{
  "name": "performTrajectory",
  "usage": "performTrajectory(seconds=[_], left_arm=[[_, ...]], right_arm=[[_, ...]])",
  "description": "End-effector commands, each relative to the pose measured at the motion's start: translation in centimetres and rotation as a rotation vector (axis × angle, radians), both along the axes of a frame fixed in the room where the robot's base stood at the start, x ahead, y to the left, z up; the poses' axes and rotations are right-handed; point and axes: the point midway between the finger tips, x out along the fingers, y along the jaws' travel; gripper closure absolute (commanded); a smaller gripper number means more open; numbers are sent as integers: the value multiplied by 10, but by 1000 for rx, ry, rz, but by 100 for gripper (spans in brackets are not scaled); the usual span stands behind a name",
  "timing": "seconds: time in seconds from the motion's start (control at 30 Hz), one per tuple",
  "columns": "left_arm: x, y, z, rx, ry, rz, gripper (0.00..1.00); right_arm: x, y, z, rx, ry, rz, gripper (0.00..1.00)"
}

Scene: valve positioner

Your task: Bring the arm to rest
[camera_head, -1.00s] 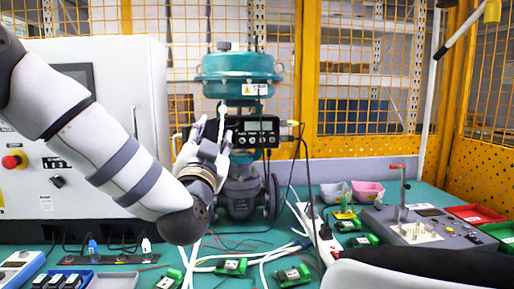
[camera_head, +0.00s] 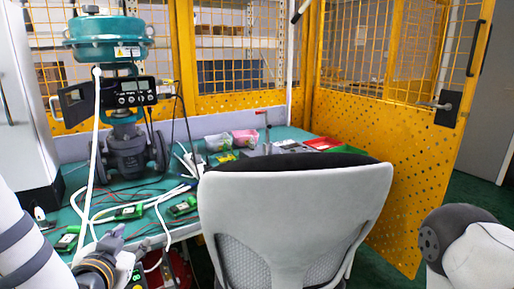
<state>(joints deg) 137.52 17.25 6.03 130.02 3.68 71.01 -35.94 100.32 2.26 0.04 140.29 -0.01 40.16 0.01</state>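The valve positioner (camera_head: 137,92) has a dark display and hangs on the valve under the teal actuator (camera_head: 108,37). Its small cover (camera_head: 74,103) stands swung out at the left. My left gripper (camera_head: 117,243) is low at the bottom left, by the table's front edge, well below and apart from the positioner. Its fingers are small and partly blurred, so I cannot tell whether they are open. A white line (camera_head: 95,150) runs from near the positioner down toward the gripper. My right arm shows at the bottom right; its gripper is out of view.
A grey office chair (camera_head: 295,215) stands before the table (camera_head: 125,190). Green circuit boards (camera_head: 183,207) and white cables lie on the table. A white cabinet (camera_head: 22,110) is at the left. A yellow mesh fence (camera_head: 390,150) closes the back and right.

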Motion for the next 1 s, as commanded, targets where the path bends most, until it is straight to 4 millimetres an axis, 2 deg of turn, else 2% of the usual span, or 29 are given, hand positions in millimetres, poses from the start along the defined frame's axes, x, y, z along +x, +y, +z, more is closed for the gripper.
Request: performTrajectory(seconds=[0.03, 0.1, 0.17, 0.2, 0.23, 0.33, 0.4, 0.5, 0.6, 0.67, 1.0], left_arm=[[-22, -9, -41, -36, 117, -15, 61], [-62, -19, -98, -99, 296, -22, 61], [-103, -27, -141, -149, 454, -13, 61], [-134, -32, -166, -180, 560, -3, 61], [-159, -35, -184, -201, 640, 9, 61], [-243, -40, -227, -257, 897, 70, 61], [-298, -42, -243, -282, 1053, 120, 61], [-357, -42, -253, -297, 1216, 183, 61], [-388, -42, -254, -301, 1301, 223, 61], [-395, -42, -254, -302, 1322, 233, 61], [-395, -42, -254, -303, 1323, 235, 61]], right_arm=[[-1, 0, 0, 0, 1, -1, 61], [-1, 0, 1, -1, 2, -1, 61], [-1, 0, 1, -1, 2, -1, 61], [-1, 0, 1, -1, 2, -1, 61], [-1, 0, 1, -1, 2, -1, 61], [-1, 0, 1, -1, 1, -1, 61], [-1, 0, 1, -1, 1, -1, 61], [-1, 0, 1, -1, 1, -1, 61], [-1, 0, 1, -1, 1, -1, 61], [-1, 0, 1, -1, 1, -1, 61], [-1, 0, 1, -1, 1, -1, 61]])
